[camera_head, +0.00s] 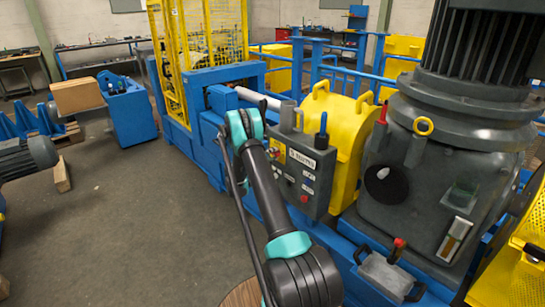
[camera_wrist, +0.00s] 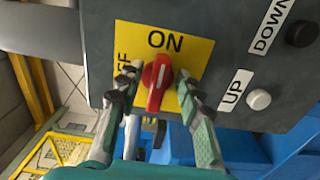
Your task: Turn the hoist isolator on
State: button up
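The hoist isolator is a red rotary knob (camera_wrist: 157,84) on a yellow plate (camera_wrist: 190,58) in the wrist view. ON is printed above it and OFF at its left, partly hidden by a finger. The knob's handle stands roughly upright in the picture, its upper end towards ON. My gripper (camera_wrist: 156,92) is open, with one finger on each side of the knob; I cannot tell whether either touches it. In the head view the grey control box (camera_head: 318,187) stands beyond my dark arm, which hides part of its left side.
A black DOWN button (camera_wrist: 301,34) and a white UP button (camera_wrist: 258,99) sit right of the isolator. The head view shows a yellow guard (camera_head: 350,128) behind the box and a large grey motor housing (camera_head: 435,150) at right. Open floor (camera_head: 130,225) lies left.

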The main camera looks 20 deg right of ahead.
jog(key=v, duration=1.2)
jog(key=shift+r, duration=0.1)
jog(key=s+r+m+g+y, duration=0.1)
jog(key=s+r+y, duration=0.35)
jog(key=s, duration=0.45)
jog(key=s+r+m+g+y, duration=0.1)
jog(key=s+r+y, duration=0.4)
jog(key=s, duration=0.4)
jog(key=s+a+f+m+y, duration=0.1)
jog(key=s+a+y, duration=0.2)
jog(key=s, duration=1.1)
jog(key=s+a+f+y, duration=0.1)
jog(key=s+a+y, duration=0.3)
jog(key=s+a, duration=0.5)
jog(key=s, duration=0.5)
jog(key=shift+a+m, duration=0.4)
jog(key=shift+y, duration=0.25)
